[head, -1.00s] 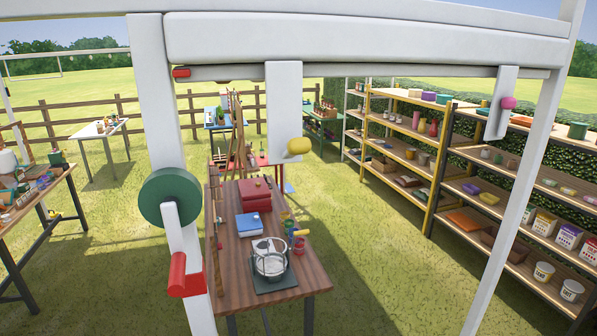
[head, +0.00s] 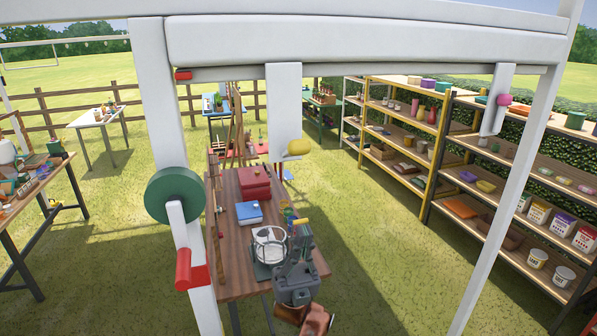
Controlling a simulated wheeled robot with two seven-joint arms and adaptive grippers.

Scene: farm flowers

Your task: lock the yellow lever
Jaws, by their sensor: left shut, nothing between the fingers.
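The yellow lever (head: 299,147) is a short rounded yellow piece on a white hanging plate (head: 283,105), below the white top beam of a frame. It sticks out to the right of the plate's lower end. My left gripper (head: 302,231) is grey, points upward and is shut with nothing in it. In the picture it is below the yellow lever, clearly apart from it, and in front of the wooden table. My right gripper is not in view.
The white frame (head: 158,120) also carries a green wheel (head: 173,194), a red lever (head: 184,269) and a pink knob (head: 505,100). Behind are a wooden table (head: 232,285) with a red box and a blue box, and shelves (head: 455,205) at right. Grass lies between.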

